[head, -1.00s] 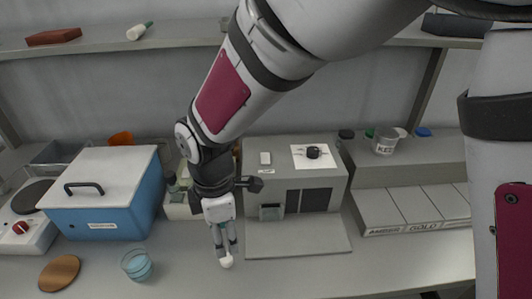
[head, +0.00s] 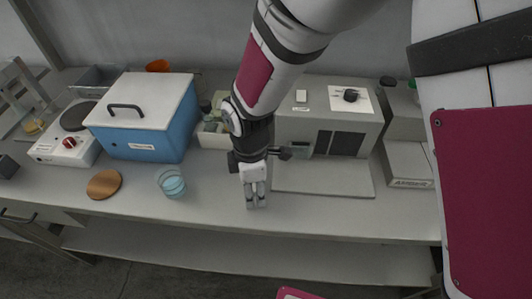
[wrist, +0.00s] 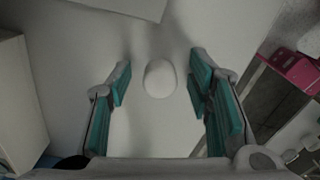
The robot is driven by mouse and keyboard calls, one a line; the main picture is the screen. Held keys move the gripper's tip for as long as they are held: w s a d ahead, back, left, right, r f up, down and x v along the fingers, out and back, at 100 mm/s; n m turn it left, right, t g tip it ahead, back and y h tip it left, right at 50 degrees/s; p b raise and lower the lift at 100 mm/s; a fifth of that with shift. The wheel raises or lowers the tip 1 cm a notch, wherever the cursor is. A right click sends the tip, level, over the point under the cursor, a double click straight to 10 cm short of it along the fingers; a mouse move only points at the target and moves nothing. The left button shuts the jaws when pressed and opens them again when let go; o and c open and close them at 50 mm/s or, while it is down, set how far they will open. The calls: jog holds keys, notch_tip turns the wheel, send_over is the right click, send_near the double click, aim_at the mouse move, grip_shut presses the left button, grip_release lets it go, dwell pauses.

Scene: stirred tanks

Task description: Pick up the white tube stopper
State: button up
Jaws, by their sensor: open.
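The white tube stopper (wrist: 160,78) shows in the wrist view as a small, pale, rounded thing on the grey bench top. It lies between the two teal-padded fingers of my gripper (wrist: 159,88), with a gap on each side. My gripper is open and points down at the bench. In the head view my gripper (head: 256,202) is over the front part of the bench, left of the flat plate before the grey machine. The stopper cannot be made out there; the fingers seem to hide it.
A glass bowl (head: 171,184) and a round wooden disc (head: 104,183) lie to the left. Behind them stands a blue box with a white lid (head: 141,122). The grey machine (head: 328,115) stands behind right. The bench's front edge is close to my gripper.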

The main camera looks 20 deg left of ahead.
jog(key=c, duration=0.8)
jog(key=shift+c, duration=0.2)
jog(key=shift+r, duration=0.15)
